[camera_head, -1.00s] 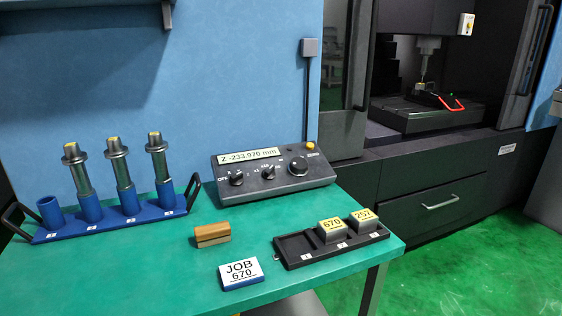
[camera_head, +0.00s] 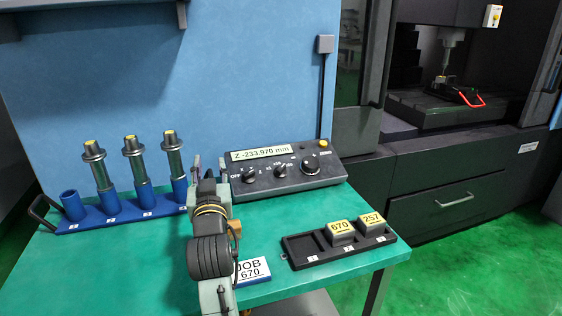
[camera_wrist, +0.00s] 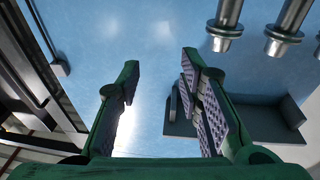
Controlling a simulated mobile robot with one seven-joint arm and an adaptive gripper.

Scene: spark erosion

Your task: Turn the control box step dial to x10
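The control box (camera_head: 330,175) stands at the back of the green table, in the head view, with a display reading Z -233.970 mm. It has three black knobs. The middle knob (camera_head: 280,170), among small step labels, looks like the step dial; its exact setting is too small to read. A left knob (camera_head: 249,175) and a larger right knob (camera_head: 311,165) flank it. My arm rises in front, left of the box. In the wrist view my gripper (camera_wrist: 162,75) is open and empty, facing the blue wall; the box is not visible there.
A blue rack (camera_head: 111,211) with several holders stands at left, near my arm. A black tray (camera_head: 300,259) with blocks marked 670 and 257 lies front right. A JOB 670 card (camera_head: 254,270) and a brown block (camera_head: 235,229) are partly behind my arm.

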